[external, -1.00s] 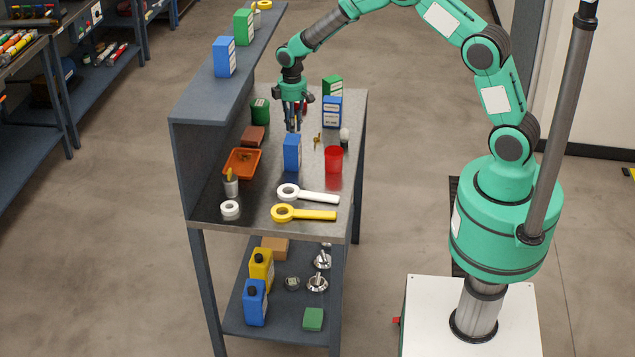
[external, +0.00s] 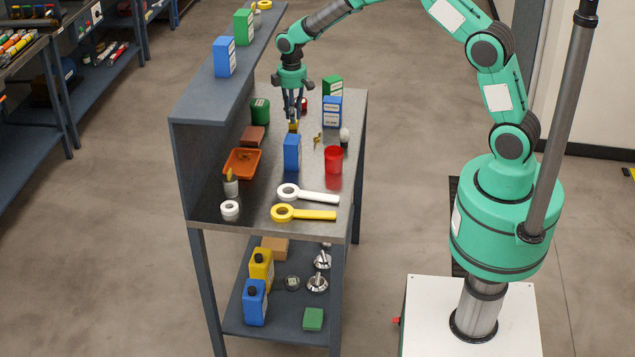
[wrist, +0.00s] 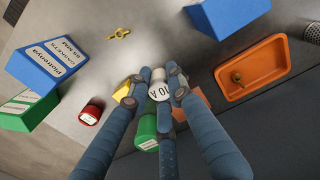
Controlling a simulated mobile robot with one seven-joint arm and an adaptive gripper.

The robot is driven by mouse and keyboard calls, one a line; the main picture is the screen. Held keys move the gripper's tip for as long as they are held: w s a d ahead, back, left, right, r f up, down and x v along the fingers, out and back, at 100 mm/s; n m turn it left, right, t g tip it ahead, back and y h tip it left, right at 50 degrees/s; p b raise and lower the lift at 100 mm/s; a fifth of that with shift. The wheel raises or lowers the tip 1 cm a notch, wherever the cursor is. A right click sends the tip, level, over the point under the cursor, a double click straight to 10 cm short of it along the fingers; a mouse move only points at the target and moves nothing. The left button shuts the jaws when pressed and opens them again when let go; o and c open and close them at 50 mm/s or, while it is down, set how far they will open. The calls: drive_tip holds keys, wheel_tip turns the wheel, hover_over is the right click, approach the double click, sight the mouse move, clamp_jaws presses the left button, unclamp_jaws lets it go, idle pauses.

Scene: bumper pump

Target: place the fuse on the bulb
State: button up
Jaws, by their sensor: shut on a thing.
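In the wrist view the fuse (wrist: 158,92) is a small white cylinder marked "10 A", held between the fingers of my gripper (wrist: 155,90). In the external view my gripper (external: 293,119) points down over the far half of the workbench, and the fuse cannot be made out clearly among the fingers. The bulb (external: 344,134) is white and round on a dark base. It stands near the bench's right edge, to the right of my gripper and apart from it. I cannot see the bulb in the wrist view.
A yellow piece (wrist: 122,91) shows beside the left finger. Near my gripper are a green can (external: 260,111), a red can (wrist: 91,112), blue boxes (external: 292,153) (external: 331,112) and a brass part (wrist: 119,33). A red cup (external: 333,160) stands in front of the bulb.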

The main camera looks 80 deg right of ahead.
drive_tip(key=shift+s, duration=0.15)
drive_tip(key=s+a+r+n+p, duration=0.1)
drive_tip(key=s+a, duration=0.2)
drive_tip(key=s, duration=1.2)
drive_tip(key=s+a+r+n+p, duration=0.1)
drive_tip(key=s+a+r+p, duration=0.1)
drive_tip(key=s, duration=1.4)
drive_tip(key=shift+s+a+p, duration=0.25)
drive_tip(key=shift+a+p, duration=0.05)
drive_tip(key=shift+a, duration=0.2)
hover_over(344, 129)
drive_tip(key=shift+s+d+f+b, duration=0.15)
drive_tip(key=shift+f+b, duration=0.15)
drive_tip(key=shift+f, duration=0.5)
drive_tip(key=shift+f, duration=0.1)
drive_tip(key=shift+f, duration=1.65)
